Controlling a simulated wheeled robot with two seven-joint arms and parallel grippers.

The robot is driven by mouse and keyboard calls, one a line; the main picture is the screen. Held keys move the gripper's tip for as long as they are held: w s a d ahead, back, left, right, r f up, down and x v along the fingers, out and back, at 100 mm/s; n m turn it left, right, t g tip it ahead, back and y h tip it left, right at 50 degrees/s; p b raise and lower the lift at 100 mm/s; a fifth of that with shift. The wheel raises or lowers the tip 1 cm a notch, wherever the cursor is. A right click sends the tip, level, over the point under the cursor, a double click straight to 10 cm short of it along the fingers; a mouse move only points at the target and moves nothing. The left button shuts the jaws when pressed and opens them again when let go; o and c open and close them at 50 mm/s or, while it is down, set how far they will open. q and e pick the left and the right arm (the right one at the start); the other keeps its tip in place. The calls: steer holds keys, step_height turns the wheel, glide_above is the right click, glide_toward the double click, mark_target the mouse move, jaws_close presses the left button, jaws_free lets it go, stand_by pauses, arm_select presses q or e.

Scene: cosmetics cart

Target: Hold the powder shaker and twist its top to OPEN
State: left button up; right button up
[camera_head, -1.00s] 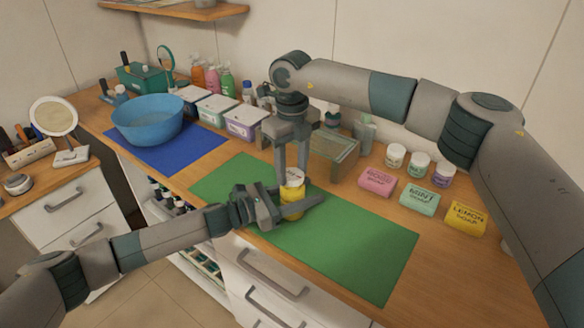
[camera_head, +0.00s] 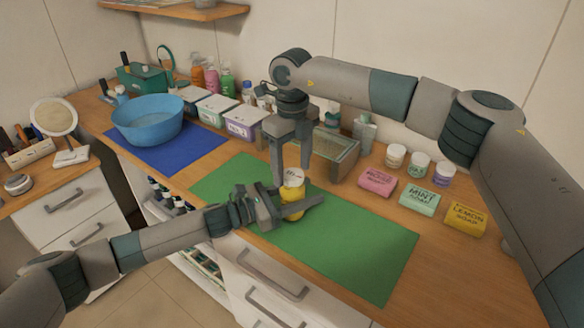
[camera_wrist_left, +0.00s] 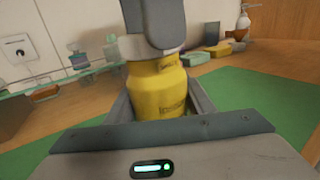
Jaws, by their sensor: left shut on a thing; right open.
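The powder shaker (camera_head: 291,194) is a yellow container with a paler top, standing upright over the green mat (camera_head: 350,250). In the left wrist view its yellow body (camera_wrist_left: 160,92) fills the middle, between my left gripper's fingers. My left gripper (camera_head: 292,208) is shut on its body from the side. My right gripper (camera_head: 290,174) points down from above, open, with its fingers on either side of the shaker's top.
A blue bowl (camera_head: 148,120) stands on a blue mat at the left. Pink (camera_head: 378,181), mint and yellow soap bars and several small jars lie to the right. A glass-sided box (camera_head: 335,155) and lidded containers stand behind. The green mat's right part is clear.

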mark_target(292, 174)
step_height(292, 174, up, 12)
steer(key=shift+f, duration=0.2)
stand_by(0.5)
arm_select(q)
steer(key=o, duration=1.2)
steer(key=shift+a, duration=0.1)
steer(key=v, duration=1.1)
steer(key=shift+s+a, duration=0.2)
steer(key=shift+a, duration=0.15)
